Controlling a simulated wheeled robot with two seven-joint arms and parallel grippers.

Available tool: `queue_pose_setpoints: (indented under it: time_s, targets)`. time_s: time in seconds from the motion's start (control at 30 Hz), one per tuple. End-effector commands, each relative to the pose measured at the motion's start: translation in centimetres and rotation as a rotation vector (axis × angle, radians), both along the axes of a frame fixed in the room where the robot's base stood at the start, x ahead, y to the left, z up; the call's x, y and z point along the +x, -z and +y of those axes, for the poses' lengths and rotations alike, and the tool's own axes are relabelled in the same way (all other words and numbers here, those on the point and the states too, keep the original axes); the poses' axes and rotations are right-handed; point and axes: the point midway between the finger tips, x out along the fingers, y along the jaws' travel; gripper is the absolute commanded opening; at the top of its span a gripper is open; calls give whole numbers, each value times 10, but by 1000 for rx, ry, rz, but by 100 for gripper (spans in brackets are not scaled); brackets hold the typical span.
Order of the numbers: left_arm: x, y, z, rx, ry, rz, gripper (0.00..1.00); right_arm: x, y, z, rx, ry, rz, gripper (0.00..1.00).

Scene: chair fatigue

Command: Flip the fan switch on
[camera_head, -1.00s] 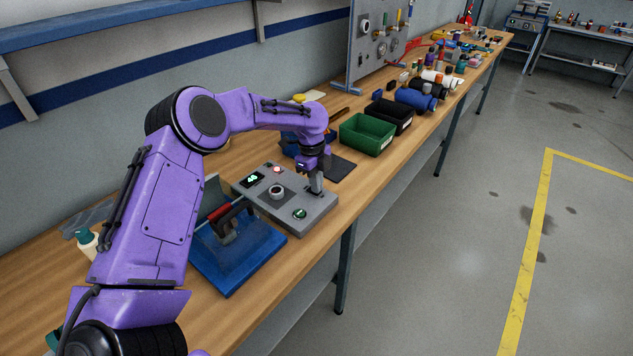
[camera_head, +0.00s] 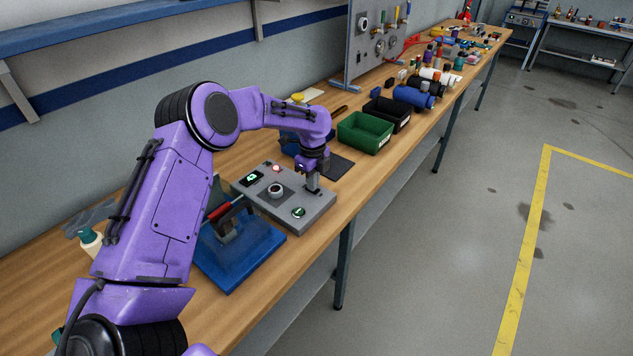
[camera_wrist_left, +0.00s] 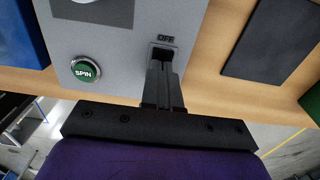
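A grey control box (camera_head: 318,208) sits on the bench with a green button, a dark knob, a lit display and a red light. In the left wrist view the box (camera_wrist_left: 112,45) carries a green SPIN button (camera_wrist_left: 85,70) and a dark slot (camera_wrist_left: 162,52) under an OFF label. My left gripper (camera_head: 313,187) points down at the box's far right part. In the left wrist view its fingers (camera_wrist_left: 163,80) are together, right at the slot. The fingers hide the switch, so I cannot tell its position or whether they touch it. My right gripper is out of view.
A blue fixture (camera_head: 240,252) with a red-handled part stands in front of the box. A dark mat (camera_head: 338,167), a green bin (camera_head: 364,134) and a black bin (camera_head: 388,114) lie beyond it. The bench (camera_head: 250,312) has bare wood along its front edge.

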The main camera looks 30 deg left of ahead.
Motion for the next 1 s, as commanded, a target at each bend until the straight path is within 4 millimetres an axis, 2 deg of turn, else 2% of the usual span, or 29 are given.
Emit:
queue_pose_setpoints:
  time_s: [0.17,0.27,0.37,0.5,0.57,0.6,0.8,1.0]
  targets:
    - [-2,4,2,6,1,8,0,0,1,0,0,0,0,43]
    - [-2,-3,1,6,2,8,0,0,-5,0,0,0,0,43]
    - [-2,-20,1,5,1,5,0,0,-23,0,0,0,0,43]
    - [-3,-53,-1,4,0,1,0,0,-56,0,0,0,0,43]
    - [-1,-51,-1,5,0,-4,0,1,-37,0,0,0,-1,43]
    - [-1,-59,-1,4,-1,-5,0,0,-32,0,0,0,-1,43]
    - [-2,-104,-1,5,-2,-5,0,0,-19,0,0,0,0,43]
    - [-2,-134,-1,4,-2,-2,0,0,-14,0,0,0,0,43]
